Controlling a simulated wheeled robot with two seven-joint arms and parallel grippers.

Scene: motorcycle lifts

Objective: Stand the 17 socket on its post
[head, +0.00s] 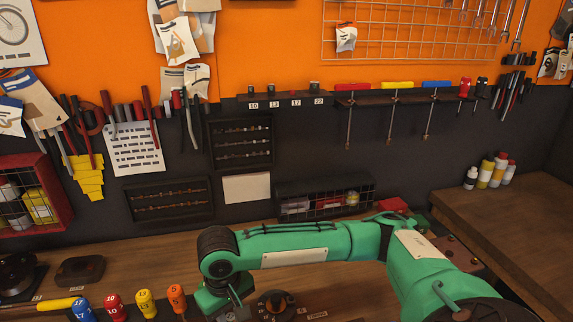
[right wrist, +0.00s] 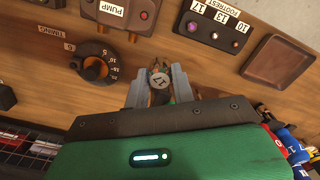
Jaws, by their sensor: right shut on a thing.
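The 17 socket (right wrist: 158,83) is a small grey cylinder, its numbered end facing the camera, between the fingers of my right gripper (right wrist: 160,76), which is shut on it. In the head view the right gripper (head: 232,307) is low over the bench, its fingers partly hidden. The socket rail (head: 285,102) is on the far wall, with labels 10, 13, 17 and 22. Above the 17 label is a bare reddish post (head: 293,93). Dark sockets stand above the other labels, such as the 22 socket (head: 314,86). My left gripper is not in view.
On the bench are a timing dial (right wrist: 95,68), a pump box (right wrist: 122,10), a footrest block (right wrist: 213,20) and a square tray (right wrist: 278,62). Screwdrivers (head: 146,302) stand at the front left. T-handle tools (head: 390,98) hang right of the rail. A wire basket (head: 325,198) is below.

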